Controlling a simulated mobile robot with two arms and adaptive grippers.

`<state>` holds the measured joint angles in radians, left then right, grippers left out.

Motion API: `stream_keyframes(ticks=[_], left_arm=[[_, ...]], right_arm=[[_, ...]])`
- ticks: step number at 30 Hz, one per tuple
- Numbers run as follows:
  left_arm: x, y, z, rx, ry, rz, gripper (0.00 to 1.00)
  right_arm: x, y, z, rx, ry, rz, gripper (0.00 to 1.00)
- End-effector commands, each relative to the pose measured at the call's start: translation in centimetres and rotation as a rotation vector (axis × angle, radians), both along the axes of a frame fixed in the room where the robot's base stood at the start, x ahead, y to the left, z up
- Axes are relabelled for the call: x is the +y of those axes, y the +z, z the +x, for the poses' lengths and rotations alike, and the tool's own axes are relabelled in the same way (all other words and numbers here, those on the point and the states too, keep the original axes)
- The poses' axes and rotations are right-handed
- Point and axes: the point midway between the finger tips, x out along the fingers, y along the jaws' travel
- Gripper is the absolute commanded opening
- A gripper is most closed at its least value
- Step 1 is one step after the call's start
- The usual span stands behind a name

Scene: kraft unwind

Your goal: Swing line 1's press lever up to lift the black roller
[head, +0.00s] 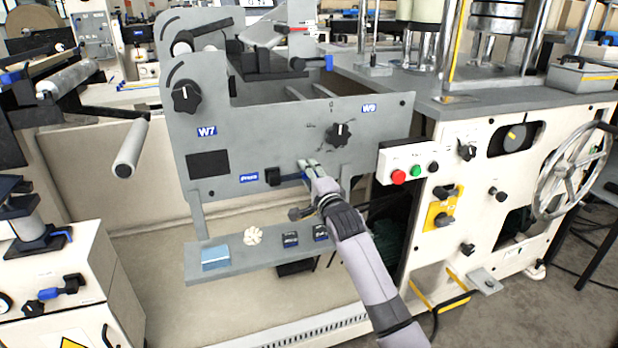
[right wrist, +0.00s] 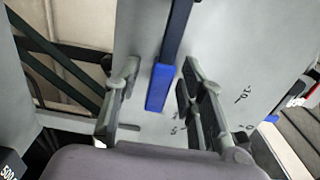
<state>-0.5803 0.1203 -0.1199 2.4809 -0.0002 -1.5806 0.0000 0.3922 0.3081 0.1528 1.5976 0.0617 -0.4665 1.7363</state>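The press lever (head: 290,177) runs level to the right from a black pivot (head: 272,176) beside a blue label on the grey side plate. My right gripper (head: 309,168) is at the lever's free end. In the right wrist view, the lever's blue grip (right wrist: 160,88) lies between the two spread fingers of my right gripper (right wrist: 158,72), with a gap visible on both sides. The gripper is open around the grip, not closed on it. I cannot make out the black roller. My left gripper is not in view.
A black knob (head: 338,134) sits on the plate above the lever. A grey shelf (head: 215,270) with small items is below. A white button box (head: 406,162) with red and green buttons is to the right. A large handwheel (head: 575,178) stands at far right.

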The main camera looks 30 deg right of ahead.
Motion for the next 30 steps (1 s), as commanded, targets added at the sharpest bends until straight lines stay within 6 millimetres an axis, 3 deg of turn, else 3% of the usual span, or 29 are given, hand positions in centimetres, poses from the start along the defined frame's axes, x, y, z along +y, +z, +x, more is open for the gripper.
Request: stream_keyframes(ticks=[7, 23, 30], left_arm=[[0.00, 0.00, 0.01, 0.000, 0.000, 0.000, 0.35], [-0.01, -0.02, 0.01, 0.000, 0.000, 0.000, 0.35], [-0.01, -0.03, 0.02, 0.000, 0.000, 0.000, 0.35]], right_arm=[[0.01, 0.00, 0.06, 0.000, 0.000, 0.000, 0.37], [0.03, -0.04, 0.05, 0.001, 0.001, 0.000, 0.01], [0.04, -0.06, 0.04, 0.001, 0.001, 0.000, 0.00]])
